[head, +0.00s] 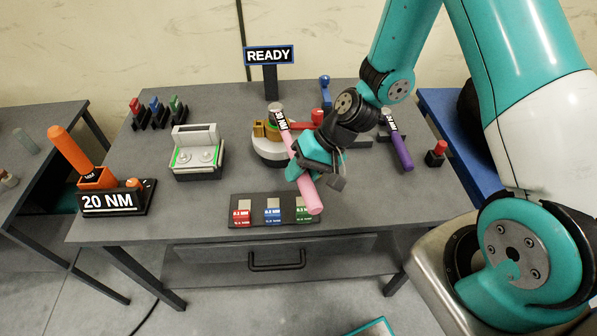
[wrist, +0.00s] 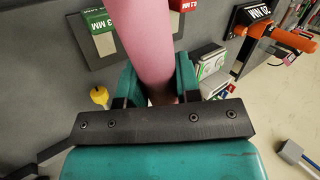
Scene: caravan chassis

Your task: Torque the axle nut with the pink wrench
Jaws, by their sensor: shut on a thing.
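My gripper (head: 308,166) is shut on the pink wrench (head: 312,196) above the table. The wrench's handle slants toward the table's front edge, and its grey head with a "30 NM"-like label points to the back, over or beside a round white fixture (head: 266,157). In the wrist view the pink handle (wrist: 145,45) passes between the two teal fingers of my gripper (wrist: 160,85). The axle nut cannot be made out; the wrench and my gripper cover part of the fixture. Whether the wrench head touches anything there I cannot tell.
A purple wrench (head: 401,152) lies at the right. A "READY" sign (head: 269,55) stands behind. An orange-handled "20 NM" stand (head: 112,202) and a grey device (head: 198,165) are at the left. A dark tray (head: 252,221) with red, blue and green blocks lies in front.

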